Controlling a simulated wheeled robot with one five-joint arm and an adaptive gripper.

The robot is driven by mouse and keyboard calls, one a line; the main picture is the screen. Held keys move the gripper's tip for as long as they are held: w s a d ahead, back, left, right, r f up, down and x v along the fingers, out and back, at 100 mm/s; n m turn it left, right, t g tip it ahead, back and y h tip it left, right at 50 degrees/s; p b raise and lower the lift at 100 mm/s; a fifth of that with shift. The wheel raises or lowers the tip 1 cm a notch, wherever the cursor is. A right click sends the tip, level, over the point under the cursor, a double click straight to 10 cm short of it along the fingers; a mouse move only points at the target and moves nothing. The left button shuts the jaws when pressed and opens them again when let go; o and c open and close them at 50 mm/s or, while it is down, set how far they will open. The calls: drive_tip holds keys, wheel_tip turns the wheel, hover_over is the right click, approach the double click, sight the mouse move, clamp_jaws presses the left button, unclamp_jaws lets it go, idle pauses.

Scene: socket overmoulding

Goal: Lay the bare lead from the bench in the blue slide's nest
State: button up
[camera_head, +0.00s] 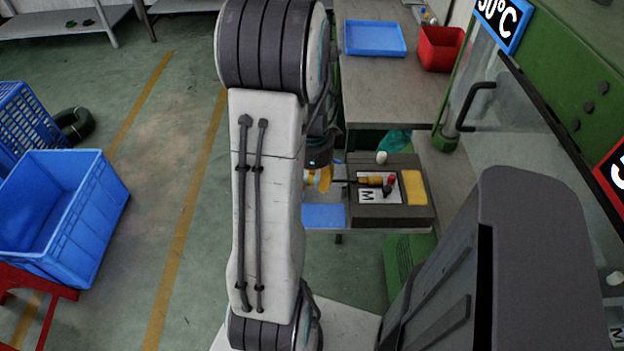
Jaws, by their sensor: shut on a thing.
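My gripper (321,179), with yellow-orange fingers, is at the left edge of a dark grey block on the bench, partly hidden behind my own arm. It is shut on what looks like the bare lead (374,180), a thin dark piece with an orange middle and a dark end. The lead reaches right from the fingers, over a white plate (364,195) marked M. I cannot tell whether it touches the plate. A flat blue surface (323,216) lies just below the gripper; I cannot tell whether it is the blue slide. No nest can be made out.
The grey block (420,218) also carries a yellow pad (414,187) and a small red piece (392,179). A small white round thing (382,157) is behind. A blue tray (375,38) and red bin (440,48) stand on the far bench. The green machine (575,80) is at right.

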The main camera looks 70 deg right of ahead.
drive_tip(key=o, duration=1.2)
drive_tip(key=shift+f, duration=0.1)
wheel_tip(320, 180, up, 12)
drive_tip(key=shift+r, duration=0.1)
idle(0.7)
